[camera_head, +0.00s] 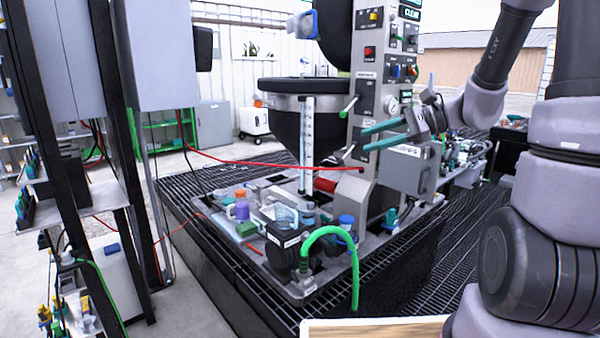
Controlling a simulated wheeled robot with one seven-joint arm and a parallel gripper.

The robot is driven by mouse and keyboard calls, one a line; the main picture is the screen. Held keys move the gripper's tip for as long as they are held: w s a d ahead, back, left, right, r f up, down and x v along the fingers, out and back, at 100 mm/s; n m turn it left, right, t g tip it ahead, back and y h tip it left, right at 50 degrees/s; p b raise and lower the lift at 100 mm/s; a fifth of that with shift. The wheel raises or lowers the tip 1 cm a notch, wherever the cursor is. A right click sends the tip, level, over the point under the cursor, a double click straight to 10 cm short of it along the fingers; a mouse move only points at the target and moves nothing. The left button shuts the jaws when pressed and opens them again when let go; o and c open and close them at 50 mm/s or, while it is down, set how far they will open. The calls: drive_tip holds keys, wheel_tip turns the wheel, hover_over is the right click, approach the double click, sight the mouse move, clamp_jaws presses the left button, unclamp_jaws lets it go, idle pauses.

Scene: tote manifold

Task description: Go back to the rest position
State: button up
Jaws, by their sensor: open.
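My gripper (382,138) is at the upper right of the middle, in front of the grey control column (352,190). Its two teal fingers point left and stand apart, with nothing between them. My arm comes in from the right edge and bends back toward the column. The gripper appears close to the grey box (408,168) on the column's side; I cannot tell whether they touch.
A black hopper (283,112) with a clear tube stands left of the column. Below is a tray (300,292) with a pump (283,246), a green hose (335,232) and bottles. Black shelving (70,200) stands at left. A wood-topped edge (375,328) is at the bottom.

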drive_tip(key=s+r+n+g+h, duration=0.1)
drive_tip(key=s+r+n+h, duration=0.2)
drive_tip(key=s+n+h, duration=0.55)
drive_tip(key=s+d+r+n+t+h, duration=0.1)
drive_tip(key=s+d+r+t+h, duration=0.1)
drive_tip(key=s+d+r+t, duration=0.2)
drive_tip(key=s+d+r, duration=0.1)
drive_tip(key=s+d, duration=0.1)
drive_tip(key=d, duration=0.1)
drive_tip(key=shift+s+r, duration=0.35)
drive_tip(key=shift+s, duration=0.05)
drive_tip(key=shift+d, duration=0.1)
